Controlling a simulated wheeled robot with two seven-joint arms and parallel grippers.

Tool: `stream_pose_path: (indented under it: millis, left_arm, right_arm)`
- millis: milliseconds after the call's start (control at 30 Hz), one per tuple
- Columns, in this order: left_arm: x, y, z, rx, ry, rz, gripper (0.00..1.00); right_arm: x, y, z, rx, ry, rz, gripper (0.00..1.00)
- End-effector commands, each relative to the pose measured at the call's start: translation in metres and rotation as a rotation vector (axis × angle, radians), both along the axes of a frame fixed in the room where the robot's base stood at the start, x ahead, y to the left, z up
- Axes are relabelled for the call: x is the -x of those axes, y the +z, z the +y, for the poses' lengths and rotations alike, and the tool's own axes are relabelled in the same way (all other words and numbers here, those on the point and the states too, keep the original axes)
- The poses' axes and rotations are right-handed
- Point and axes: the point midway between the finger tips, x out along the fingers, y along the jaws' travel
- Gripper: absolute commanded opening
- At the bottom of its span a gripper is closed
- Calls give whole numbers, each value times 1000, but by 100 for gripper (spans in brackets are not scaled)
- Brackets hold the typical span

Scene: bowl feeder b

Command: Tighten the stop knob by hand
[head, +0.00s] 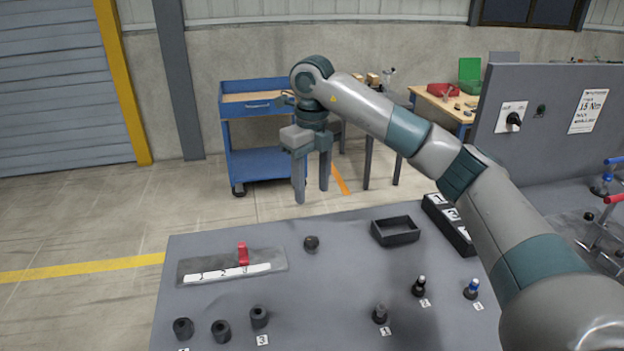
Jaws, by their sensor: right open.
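My right gripper (312,194) hangs with its fingers pointing down, apart and empty, above the far edge of the table. A small round black knob-like part (311,243) stands on the table below it, clear of the fingers. A grey plate (215,264) with a white strip marked with numbers lies to its left and carries a red upright piece (243,254). A black rotary knob (514,120) sits on a white plate on the grey panel at right. I cannot tell for certain which is the stop knob. My left gripper is not in view.
Several black cylinders (220,331) stand at the table's front left. Numbered tools (418,287) stand front right. An empty black tray (396,231) and a long black box (450,224) lie at the back right. The table's middle (325,285) is clear. A blue cart (265,166) stands behind.

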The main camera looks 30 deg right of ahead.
Motion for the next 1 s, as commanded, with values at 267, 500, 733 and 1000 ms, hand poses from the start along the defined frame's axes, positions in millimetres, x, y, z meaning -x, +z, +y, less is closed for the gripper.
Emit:
stream_pose_path:
  millis: [267, 500, 733, 1000]
  left_arm:
    - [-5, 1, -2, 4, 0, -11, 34]
    - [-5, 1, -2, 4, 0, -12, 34]
    - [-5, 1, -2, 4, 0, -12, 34]
    - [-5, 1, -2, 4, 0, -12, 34]
  right_arm:
    - [0, 25, 0, 0, 0, 0, 47]
    - [0, 28, 0, 0, 0, 1, 47]
    - [0, 28, 0, 0, 0, 1, 47]
    - [0, 28, 0, 0, 0, 1, 47]
